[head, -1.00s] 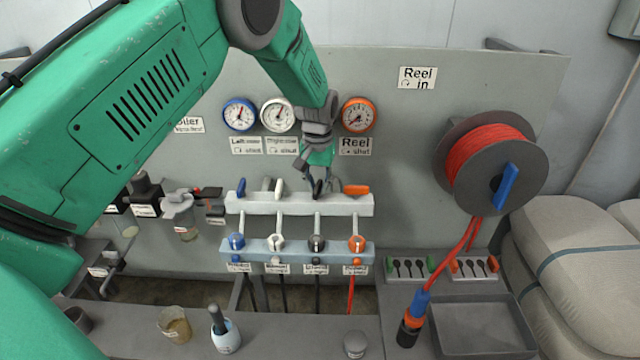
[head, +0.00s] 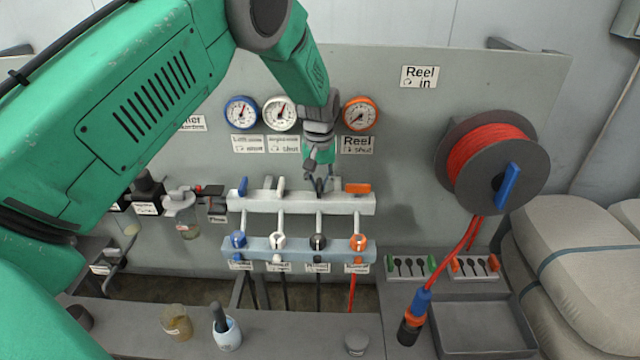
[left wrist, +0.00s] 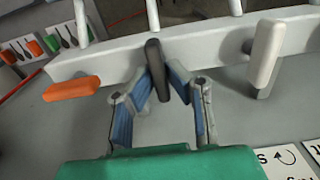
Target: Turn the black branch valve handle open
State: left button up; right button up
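The black branch valve handle (left wrist: 158,70) shows in the left wrist view as a short dark lever in front of the white upper rail, between my two blue-padded fingers. My left gripper (left wrist: 158,78) has its fingertips against the handle's two sides and looks shut on it, though small gaps show by the handle's near end. In the head view my left gripper (head: 319,180) reaches down to the white upper rail (head: 300,203), and its fingers largely hide the black handle. My right gripper is not in view.
A blue handle (head: 243,187) and white handle (head: 280,186) stand left of my left gripper; an orange handle (head: 357,188) lies sideways close on its right. Gauges (head: 281,113) sit above. A red hose reel (head: 492,163) hangs on the right.

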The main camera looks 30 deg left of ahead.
aim_at(319, 184)
pick_arm(q)
jog(key=o, duration=0.4)
jog(key=shift+s+d+f, duration=0.15)
jog(key=shift+s+f, duration=0.15)
jog(key=shift+s, duration=0.05)
jog(key=shift+c, duration=0.2)
jog(key=shift+w+r, duration=0.1)
jog(key=shift+r, duration=0.05)
jog(key=shift+r, duration=0.2)
notch_tip(319, 184, up, 12)
jog(key=shift+f, duration=0.25)
jog(key=shift+w, duration=0.1)
